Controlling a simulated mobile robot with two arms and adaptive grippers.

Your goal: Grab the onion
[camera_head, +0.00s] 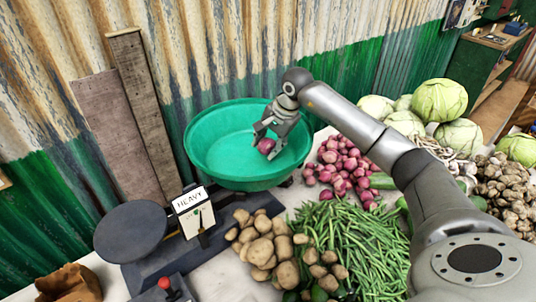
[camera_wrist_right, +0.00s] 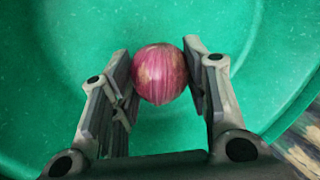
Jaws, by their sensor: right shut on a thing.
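A red-purple onion (camera_head: 266,146) is in my right gripper (camera_head: 266,139), inside the green bowl (camera_head: 215,172) of the scale in the head view. In the right wrist view the onion (camera_wrist_right: 159,74) sits between the two fingers (camera_wrist_right: 160,80), which are shut on its sides, with the green bowl floor (camera_wrist_right: 60,45) behind it. I cannot tell whether the onion touches the bowl floor. My left gripper is not in view.
A pile of onions (camera_head: 345,168) lies right of the bowl. Potatoes (camera_head: 262,240), green beans (camera_head: 350,245) and cabbages (camera_head: 440,100) crowd the table. The scale's dark plate (camera_head: 130,228) and HEAVY sign (camera_head: 190,200) stand left, before a corrugated wall.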

